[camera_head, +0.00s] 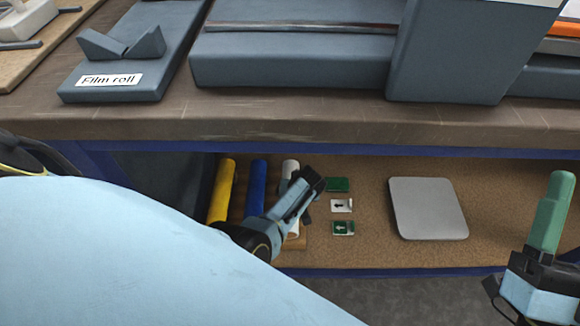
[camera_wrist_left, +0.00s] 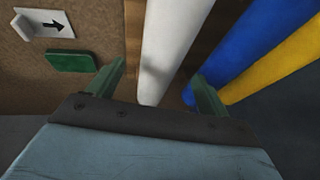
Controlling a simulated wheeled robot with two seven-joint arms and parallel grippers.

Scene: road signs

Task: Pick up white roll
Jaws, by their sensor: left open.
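The white roll (camera_head: 290,168) lies on the lower shelf, to the right of a blue roll (camera_head: 257,185) and a yellow roll (camera_head: 221,190). My left gripper (camera_head: 314,181) is over the white roll and hides part of it in the head view. In the left wrist view, the white roll (camera_wrist_left: 176,35) runs between the two green fingers of my open left gripper (camera_wrist_left: 160,78). I cannot tell whether either finger touches it. My right gripper (camera_head: 552,205) is at the right edge, away from the rolls; its finger gap does not show.
Several small sign plates (camera_head: 341,205) lie just right of the rolls. A grey flat box (camera_head: 428,207) lies further right on the shelf (camera_head: 365,245). The workbench (camera_head: 300,122) overhangs the shelf. A holder labelled "Film roll" (camera_head: 125,60) stands empty on top.

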